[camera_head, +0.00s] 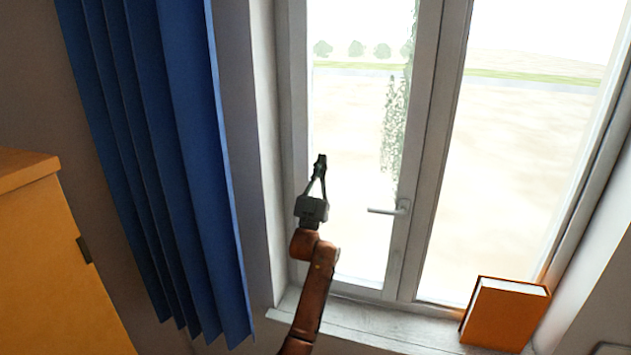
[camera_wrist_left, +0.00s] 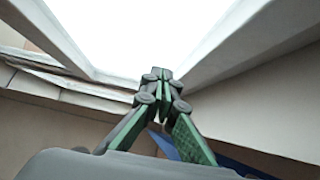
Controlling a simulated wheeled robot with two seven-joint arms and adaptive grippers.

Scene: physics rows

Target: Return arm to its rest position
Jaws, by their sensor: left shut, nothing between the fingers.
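My left arm comes up from the bottom of the head view, with orange-brown links. Its left gripper (camera_head: 320,162) is shut and empty, pointing up in front of the left window pane. In the left wrist view the two green-and-grey fingers of the left gripper (camera_wrist_left: 161,80) meet at their tips with nothing between them. The bright window lies behind the fingertips there. My right gripper shows in neither view.
A window with a handle (camera_head: 402,207) stands ahead. An orange book (camera_head: 497,318) stands on the sill (camera_head: 365,325) at the right. A blue curtain (camera_head: 170,130) hangs at the left. An orange-yellow cabinet (camera_head: 50,260) is at the far left.

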